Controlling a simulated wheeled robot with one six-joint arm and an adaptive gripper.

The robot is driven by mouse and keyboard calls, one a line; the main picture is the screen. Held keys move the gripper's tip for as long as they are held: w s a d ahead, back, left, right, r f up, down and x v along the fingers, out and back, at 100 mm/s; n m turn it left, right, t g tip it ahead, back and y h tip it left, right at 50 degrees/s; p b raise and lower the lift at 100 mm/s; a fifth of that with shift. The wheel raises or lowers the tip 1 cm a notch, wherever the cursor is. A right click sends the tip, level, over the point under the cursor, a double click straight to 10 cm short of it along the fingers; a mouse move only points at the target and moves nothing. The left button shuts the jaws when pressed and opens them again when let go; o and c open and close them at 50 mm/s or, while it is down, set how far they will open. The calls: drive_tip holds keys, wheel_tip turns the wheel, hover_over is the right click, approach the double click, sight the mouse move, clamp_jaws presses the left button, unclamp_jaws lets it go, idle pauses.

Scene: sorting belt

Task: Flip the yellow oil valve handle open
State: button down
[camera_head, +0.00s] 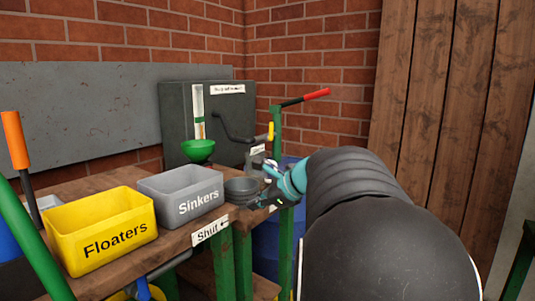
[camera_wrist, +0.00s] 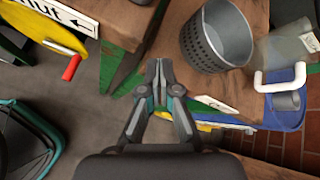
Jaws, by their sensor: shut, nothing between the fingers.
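A small yellow handle (camera_head: 271,131) stands upright at the end of a black bent pipe (camera_head: 232,129) on the dark panel (camera_head: 175,115), behind my gripper in the head view. I cannot tell for sure that it is the oil valve handle. My gripper (camera_head: 262,196) is at the right end of the wooden bench, below and in front of the yellow handle and apart from it. In the wrist view my gripper (camera_wrist: 158,68) has its fingertips together with nothing between them, near the bench's green-edged corner. The yellow handle is not clearly identifiable there.
A grey perforated cup (camera_wrist: 215,35) stands close beside the fingers. Yellow Floaters (camera_head: 100,231) and grey Sinkers (camera_head: 181,194) bins sit on the bench. A red-handled lever (camera_head: 317,94) rises behind. A "Shut" sign (camera_head: 211,231) is on the bench's front edge.

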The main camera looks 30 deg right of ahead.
drive_tip(key=s+a+f+n+g+h, duration=0.2)
drive_tip(key=s+a+f+n, duration=0.4)
drive_tip(key=s+a+n, duration=0.4)
drive_tip(key=s+a+f+n+g+h, duration=0.1)
drive_tip(key=s+a+f+n+g, duration=0.1)
drive_tip(key=s+a+f+n, duration=0.4)
drive_tip(key=s+a+n, duration=0.5)
drive_tip(key=s+n, duration=0.3)
drive_tip(key=n, duration=0.1)
drive_tip(key=shift+s+a+f+g+h, duration=0.15)
drive_tip(key=shift+s+a+g+h, duration=0.05)
drive_tip(key=shift+g+h, duration=0.2)
drive_tip(key=shift+s, duration=0.1)
